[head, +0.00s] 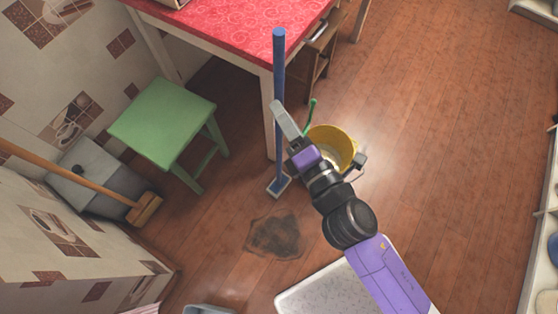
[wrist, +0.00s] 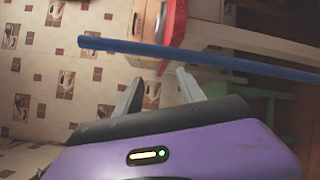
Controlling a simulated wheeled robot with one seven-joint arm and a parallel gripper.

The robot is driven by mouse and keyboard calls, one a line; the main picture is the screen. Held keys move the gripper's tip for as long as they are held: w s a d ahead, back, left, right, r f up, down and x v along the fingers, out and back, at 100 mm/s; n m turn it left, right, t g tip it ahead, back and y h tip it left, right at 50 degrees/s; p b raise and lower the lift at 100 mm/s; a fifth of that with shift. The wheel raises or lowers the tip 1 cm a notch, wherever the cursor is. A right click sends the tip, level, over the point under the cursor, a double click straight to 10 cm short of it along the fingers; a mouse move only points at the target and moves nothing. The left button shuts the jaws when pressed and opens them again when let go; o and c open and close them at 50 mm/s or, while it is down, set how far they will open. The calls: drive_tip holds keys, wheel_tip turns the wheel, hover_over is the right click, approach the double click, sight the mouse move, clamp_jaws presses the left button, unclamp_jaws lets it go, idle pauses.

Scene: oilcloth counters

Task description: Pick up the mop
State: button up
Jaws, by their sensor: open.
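The mop (head: 279,80) has a blue pole and a small flat pale-and-blue head (head: 279,185) on the floor. It stands nearly upright by the front corner of the red-topped table. My gripper (head: 287,120) is at the mop's middle height, its grey finger close beside the pole in the head view. In the wrist view my gripper (wrist: 160,86) has its two grey fingers spread apart with nothing between them. The blue pole (wrist: 200,60) crosses the wrist view just beyond the fingertips. Whether a finger touches it I cannot tell.
The red table (head: 225,25) is behind the mop. A green stool (head: 163,118) stands left, and a yellow bucket (head: 340,140) right, partly behind my arm. A wooden broom (head: 90,185) leans at far left. A dark stain (head: 273,238) marks the floor. Floor to the right is clear.

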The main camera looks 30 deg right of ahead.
sight(283, 88)
drive_tip(key=w+n, duration=0.1)
drive_tip(key=n, duration=0.2)
drive_tip(key=w+d+n+h, duration=0.1)
drive_tip(key=n, duration=0.1)
drive_tip(key=w+n, duration=0.1)
drive_tip(key=n, duration=0.2)
drive_tip(key=shift+w+d+r+n+h, duration=0.25)
drive_tip(key=shift+d+n+h, duration=0.05)
drive_tip(key=shift+d+h, duration=0.1)
drive_tip(key=shift+s+d+f+n, duration=0.1)
drive_tip(key=shift+d+f+n, duration=0.15)
drive_tip(key=shift+n, duration=0.55)
drive_tip(key=shift+d+r+n+h, duration=0.1)
drive_tip(key=shift+d+n+h, duration=0.2)
drive_tip(key=shift+n, duration=0.5)
drive_tip(key=shift+w+d+p, duration=0.1)
drive_tip(key=shift+w+p, duration=0.25)
drive_tip(key=shift+w, duration=0.65)
drive_tip(key=shift+w+d, duration=0.15)
drive_tip(key=shift+w, duration=2.7)
clamp_jaws()
